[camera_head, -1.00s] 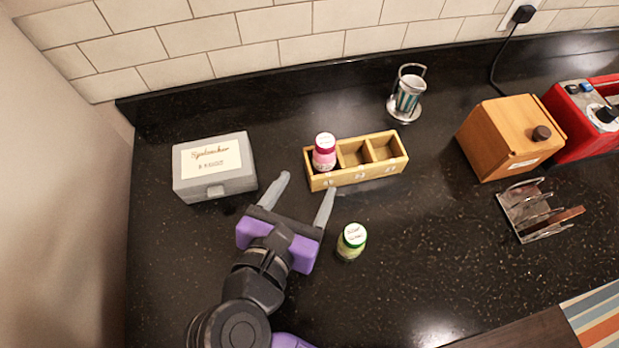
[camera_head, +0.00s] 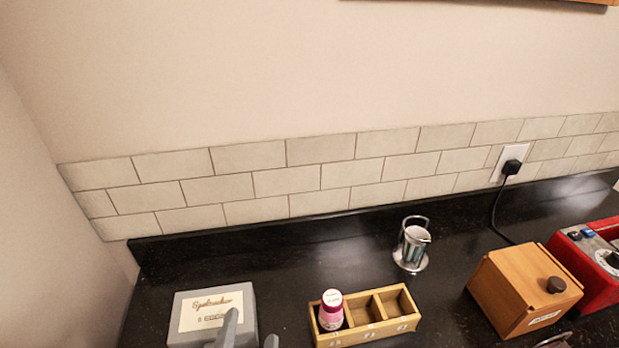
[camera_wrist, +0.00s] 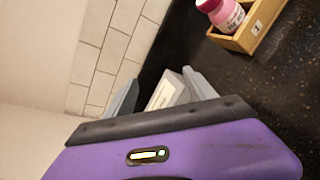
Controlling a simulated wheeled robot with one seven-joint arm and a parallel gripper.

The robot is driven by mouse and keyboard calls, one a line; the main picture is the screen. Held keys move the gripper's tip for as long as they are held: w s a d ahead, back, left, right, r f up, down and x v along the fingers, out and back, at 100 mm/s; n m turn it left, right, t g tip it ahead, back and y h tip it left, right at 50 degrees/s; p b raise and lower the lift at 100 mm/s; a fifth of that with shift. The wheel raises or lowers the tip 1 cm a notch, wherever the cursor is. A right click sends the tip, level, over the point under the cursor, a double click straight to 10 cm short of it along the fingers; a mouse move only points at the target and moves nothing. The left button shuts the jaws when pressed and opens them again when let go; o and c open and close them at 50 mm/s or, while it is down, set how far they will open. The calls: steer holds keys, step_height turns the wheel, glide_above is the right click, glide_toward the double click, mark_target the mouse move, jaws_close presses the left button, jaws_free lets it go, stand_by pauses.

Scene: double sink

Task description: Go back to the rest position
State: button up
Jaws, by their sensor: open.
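My gripper (camera_wrist: 160,100) is open and empty in the wrist view, its purple body filling the lower part and its two grey fingers spread apart. In the head view only its grey fingertips (camera_head: 250,336) show at the bottom edge, in front of the grey box with the paper label (camera_head: 212,312). Part of that box (camera_wrist: 168,92) shows between the fingers in the wrist view. The rest of my arm is out of the head view.
A wooden three-compartment rack (camera_head: 368,334) holds a pink bottle (camera_head: 331,310) in its left compartment. Behind it stands a metal holder with a cup (camera_head: 412,245). A wooden box (camera_head: 522,290) and a red appliance (camera_head: 590,265) are at right. A tiled wall (camera_head: 320,175) bounds the counter.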

steer(key=s+d+f+m, duration=0.2)
steer(key=s+d+m, duration=0.9)
steer(key=d+m, duration=0.2)
steer(key=s+d+f+m+h, duration=0.1)
steer(key=s+d+f+m, duration=0.1)
steer(key=s+d+m, duration=1)
steer(key=d+m, duration=0.2)
steer(key=d, duration=0.1)
steer(key=shift+s+d, duration=0.2)
steer(key=shift+d, duration=0.2)
